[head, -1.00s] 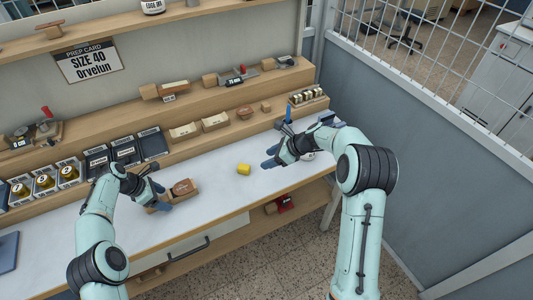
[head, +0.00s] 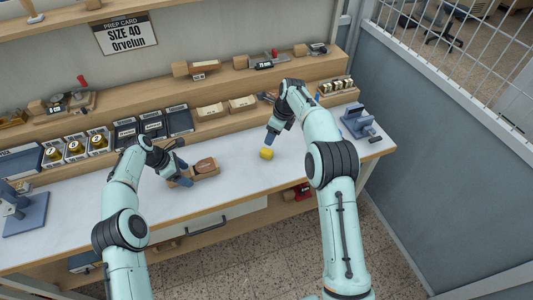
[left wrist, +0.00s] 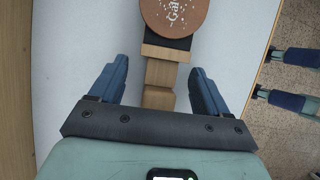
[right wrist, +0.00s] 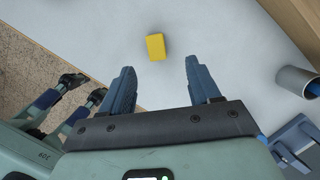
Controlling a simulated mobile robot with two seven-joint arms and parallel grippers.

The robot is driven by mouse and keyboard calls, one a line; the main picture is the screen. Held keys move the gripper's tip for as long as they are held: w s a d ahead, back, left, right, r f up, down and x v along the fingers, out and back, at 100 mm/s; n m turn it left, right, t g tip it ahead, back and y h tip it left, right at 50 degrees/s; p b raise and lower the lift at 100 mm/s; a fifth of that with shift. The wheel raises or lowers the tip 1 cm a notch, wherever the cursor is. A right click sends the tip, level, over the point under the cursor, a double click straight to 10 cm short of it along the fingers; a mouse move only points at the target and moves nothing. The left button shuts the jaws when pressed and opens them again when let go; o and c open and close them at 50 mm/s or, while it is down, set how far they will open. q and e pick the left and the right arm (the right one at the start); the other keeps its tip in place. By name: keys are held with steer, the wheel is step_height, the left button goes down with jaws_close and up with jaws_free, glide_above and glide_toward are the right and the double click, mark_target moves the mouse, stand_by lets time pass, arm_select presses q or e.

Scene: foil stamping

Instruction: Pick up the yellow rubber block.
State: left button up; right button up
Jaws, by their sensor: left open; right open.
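The yellow rubber block (head: 266,154) lies on the white worktop, in front of my right gripper (head: 274,140) in the head view. In the right wrist view the block (right wrist: 156,47) sits just beyond the fingertips, roughly in line with the gap between them. My right gripper (right wrist: 159,78) is open and empty. My left gripper (head: 181,173) is open beside a wooden piece with a round brown top (head: 205,165). In the left wrist view the left fingers (left wrist: 158,78) stand on either side of its wooden handle (left wrist: 160,75), with the round top (left wrist: 174,15) beyond them.
A blue-grey clamp-like device (head: 357,122) stands at the worktop's right end. A grey cylinder (right wrist: 298,82) shows in the right wrist view. Shelves behind hold jars (head: 76,147), dark trays (head: 153,124) and wooden blocks (head: 210,111). The white worktop (head: 236,180) is clear around the yellow block.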

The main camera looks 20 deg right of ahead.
glide_above(267, 151)
steer(key=d, duration=0.1)
step_height(267, 151, down, 4)
steer(key=shift+d+f, duration=0.15)
steer(key=shift+f, duration=0.1)
steer(key=f, duration=0.2)
steer(key=a+f, duration=0.1)
steer(key=f, duration=0.1)
steer(key=shift+s+f, duration=0.1)
steer(key=shift+s, duration=0.1)
steer(key=shift+w+f, duration=0.2)
steer(key=shift+f, duration=0.3)
jaws_close()
